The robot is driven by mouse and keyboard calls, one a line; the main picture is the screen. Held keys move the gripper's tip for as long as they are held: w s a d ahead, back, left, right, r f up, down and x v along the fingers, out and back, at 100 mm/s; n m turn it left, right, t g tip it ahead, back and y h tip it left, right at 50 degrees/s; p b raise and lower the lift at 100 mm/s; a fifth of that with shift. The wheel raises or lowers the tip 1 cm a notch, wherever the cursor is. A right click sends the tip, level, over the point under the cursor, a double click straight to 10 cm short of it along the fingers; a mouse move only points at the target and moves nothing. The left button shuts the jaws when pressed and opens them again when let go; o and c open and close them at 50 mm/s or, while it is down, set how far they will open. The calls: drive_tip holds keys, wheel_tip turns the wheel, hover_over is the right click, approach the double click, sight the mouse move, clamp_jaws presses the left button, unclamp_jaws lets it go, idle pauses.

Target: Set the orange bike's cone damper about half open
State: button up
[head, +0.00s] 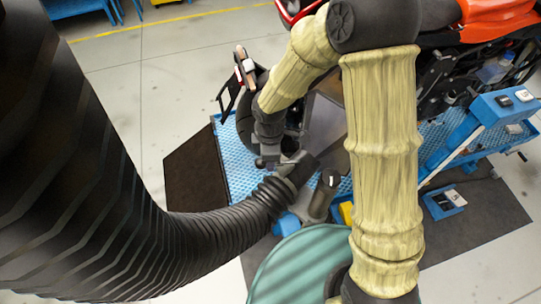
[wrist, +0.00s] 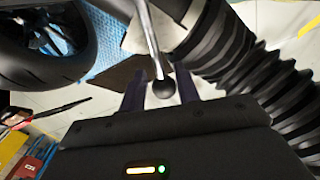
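The damper lever is a thin metal rod (wrist: 147,30) ending in a black ball knob (wrist: 163,88) in the wrist view. My gripper (wrist: 161,92) is open, with one dark finger on each side of the knob and a visible gap to each. In the head view my gripper (head: 267,161) is beside the dark hose end (head: 298,170), low by the orange bike (head: 490,18). The lever cannot be made out clearly there. A pale piece at the hose end (wrist: 190,10) shows at the top of the wrist view; the damper plate is not visible.
A thick black corrugated hose (head: 215,228) sweeps in from the left and fills the right of the wrist view (wrist: 245,60). A black tyre (wrist: 45,45) is close at upper left there. A blue lift platform (head: 236,165) and teal round surface (head: 300,265) lie below.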

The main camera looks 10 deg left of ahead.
wheel_tip(320, 180, up, 18)
drive_tip(key=b, duration=0.1)
drive_tip(key=shift+w+f, duration=0.15)
drive_tip(key=shift+f, duration=0.1)
drive_tip(key=shift+d, duration=0.1)
idle(0.5)
drive_tip(key=s+d+f+m+t, duration=0.1)
drive_tip(key=d+f+m, duration=0.2)
drive_tip(key=d+m, duration=0.7)
drive_tip(key=s+d+f+m+t, duration=0.1)
drive_tip(key=s+d+f+m, duration=0.1)
drive_tip(key=d+m, duration=0.8)
drive_tip(key=d+f, duration=0.1)
drive_tip(key=d, duration=0.2)
drive_tip(key=shift+s+f+m+t, duration=0.15)
drive_tip(key=shift+f+m+t, duration=0.15)
drive_tip(key=shift+t, duration=0.1)
drive_tip(key=shift+r, duration=0.1)
